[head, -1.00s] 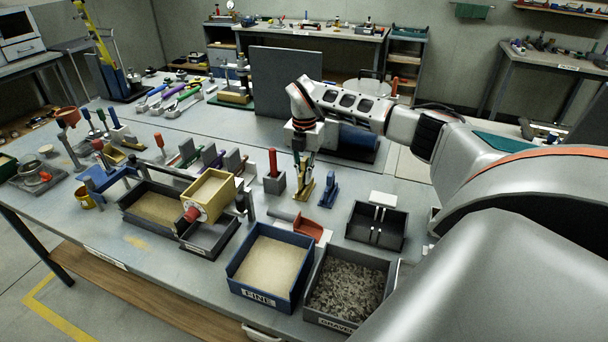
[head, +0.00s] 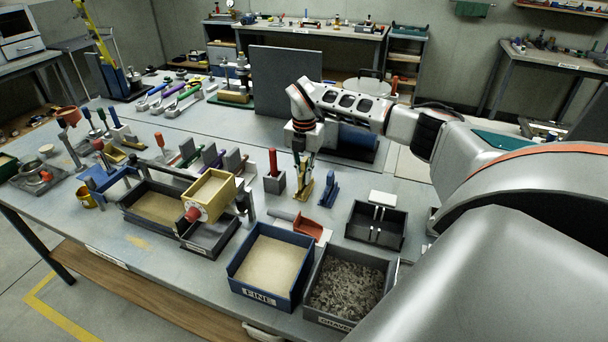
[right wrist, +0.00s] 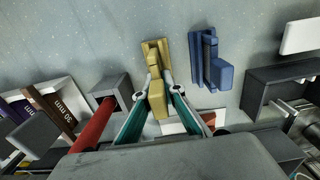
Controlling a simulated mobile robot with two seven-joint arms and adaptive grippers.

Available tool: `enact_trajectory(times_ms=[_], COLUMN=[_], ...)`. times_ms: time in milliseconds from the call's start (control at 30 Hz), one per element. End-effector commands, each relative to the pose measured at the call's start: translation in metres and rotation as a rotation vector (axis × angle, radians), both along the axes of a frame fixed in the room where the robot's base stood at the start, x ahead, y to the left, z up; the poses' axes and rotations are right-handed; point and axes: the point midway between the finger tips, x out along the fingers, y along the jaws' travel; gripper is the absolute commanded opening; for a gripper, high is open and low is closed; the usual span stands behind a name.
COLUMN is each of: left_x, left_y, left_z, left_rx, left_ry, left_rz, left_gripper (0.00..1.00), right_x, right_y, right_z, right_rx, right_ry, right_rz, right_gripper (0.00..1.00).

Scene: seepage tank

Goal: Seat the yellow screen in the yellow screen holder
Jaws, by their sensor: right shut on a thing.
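My right gripper (head: 304,157) points down over the middle of the bench and is shut on the yellow screen (right wrist: 157,99). In the right wrist view its teal fingers (right wrist: 154,84) close on the screen's block-like grip from both sides. The yellow screen holder (right wrist: 147,48) stands on the bench directly under the screen; it also shows in the head view (head: 302,195). The screen's lower end is in line with the holder and overlaps it. I cannot tell whether it sits fully down in it. My left gripper is not in view.
A blue screen in a blue holder (head: 328,188) stands close on the right. A grey block with a red handle (head: 274,172) stands close on the left. A grey panel (head: 284,85) rises behind.

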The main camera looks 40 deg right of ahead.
Motion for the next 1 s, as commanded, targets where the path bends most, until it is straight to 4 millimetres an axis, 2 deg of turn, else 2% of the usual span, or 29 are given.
enact_trajectory(times_ms=[733,1000], left_x=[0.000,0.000], left_y=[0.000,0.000], left_z=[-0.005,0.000], left_rx=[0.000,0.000], left_ry=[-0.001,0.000], left_rz=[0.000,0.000], left_gripper=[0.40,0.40], right_x=[0.000,-0.001], right_y=[0.000,0.000], right_z=[-0.018,-0.014], right_rx=[0.000,0.000], right_ry=[0.001,0.003], right_rz=[0.001,0.001], right_gripper=[0.00,0.00])
